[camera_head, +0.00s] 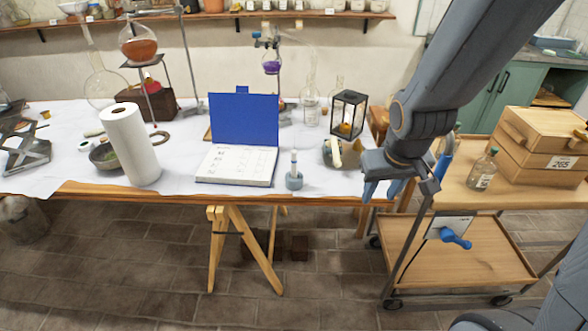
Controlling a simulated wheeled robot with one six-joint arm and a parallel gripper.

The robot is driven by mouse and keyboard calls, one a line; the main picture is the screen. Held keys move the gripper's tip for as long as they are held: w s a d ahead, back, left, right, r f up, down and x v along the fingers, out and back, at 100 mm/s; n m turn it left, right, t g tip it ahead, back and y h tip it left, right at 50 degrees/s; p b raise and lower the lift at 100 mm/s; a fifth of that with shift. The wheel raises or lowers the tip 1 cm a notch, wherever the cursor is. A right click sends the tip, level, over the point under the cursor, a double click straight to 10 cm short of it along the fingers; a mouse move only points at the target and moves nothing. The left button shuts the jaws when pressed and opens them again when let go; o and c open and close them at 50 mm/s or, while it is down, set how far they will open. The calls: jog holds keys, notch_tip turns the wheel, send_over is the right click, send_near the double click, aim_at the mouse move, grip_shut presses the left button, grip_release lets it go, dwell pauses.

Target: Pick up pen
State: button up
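A slim white upright item that looks like the pen (294,159) stands in a small grey-blue holder (294,181) near the front edge of the white-covered table. It is small in the picture, so its details are unclear. My gripper (384,189) hangs to the right of the pen, near the table's front right corner. Its blue fingertips point down and appear apart, with nothing seen between them. The gripper is clear of the pen and its holder.
An open blue-and-white book (236,165) lies just left of the holder. A paper roll (130,146) stands farther left. A black lantern (347,115) and glassware stand behind. A wooden cart (465,194) with a bottle (482,172) and boxes is at right.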

aim_at(296, 160)
jog(key=w+a+f+n+t+y+b, duration=0.2)
jog(key=w+a+b, duration=0.1)
jog(key=w, duration=0.3)
jog(key=w+a+f+n+t+y+b, duration=0.2)
jog(key=w+a+f+t+b, duration=0.1)
jog(key=w, duration=0.4)
jog(key=w+a+f+n+t+y+b, duration=0.1)
jog(key=w+a+f+t+y+b, duration=0.2)
jog(key=w, duration=0.4)
jog(key=shift+w+a+n+b, duration=0.2)
jog(key=shift+a+n+b, duration=0.2)
jog(key=shift+a+b, duration=0.45)
jog(key=a+y+b, duration=0.1)
jog(key=a+y, duration=0.1)
jog(key=a+n+y+b, duration=0.1)
jog(key=a+y, duration=0.1)
jog(key=a+r+n+y+b, duration=0.1)
jog(key=a+y, duration=0.1)
jog(key=shift+s+a+t+b, duration=0.15)
jog(key=shift+a+t+b, duration=0.1)
jog(key=shift+t+b, duration=0.05)
jog(key=x, duration=0.7)
jog(key=shift+f+p, duration=0.15)
jog(key=shift+p, duration=0.15)
jog(key=shift+d, duration=0.15)
grip_shut()
